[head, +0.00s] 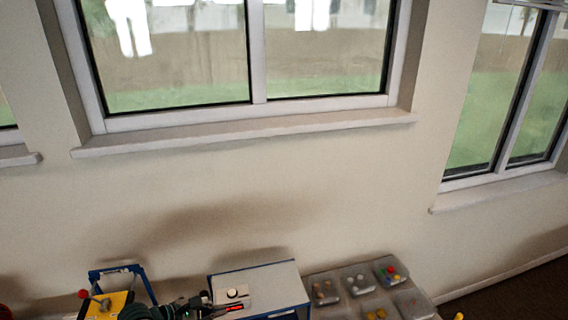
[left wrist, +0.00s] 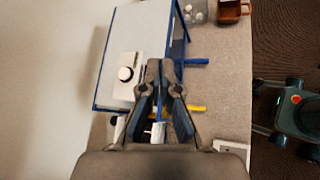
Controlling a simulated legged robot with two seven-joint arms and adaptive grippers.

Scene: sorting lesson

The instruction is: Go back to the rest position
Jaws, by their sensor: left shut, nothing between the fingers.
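My left gripper (head: 207,304) is at the bottom of the head view, in front of a small white box with a black knob (head: 234,295). In the left wrist view my left gripper (left wrist: 160,68) has its two dark fingers close together, with nothing between them. There the white box with the knob (left wrist: 126,74) is just left of the fingers. I cannot tell whether the fingers touch anything. My right gripper is not seen in either view.
A grey-topped, blue-edged box (head: 275,284) stands by the wall. A yellow object with a blue frame (head: 107,303) is at left. A blue-handled (left wrist: 193,61) and a yellow-handled item (left wrist: 195,108) lie near the gripper.

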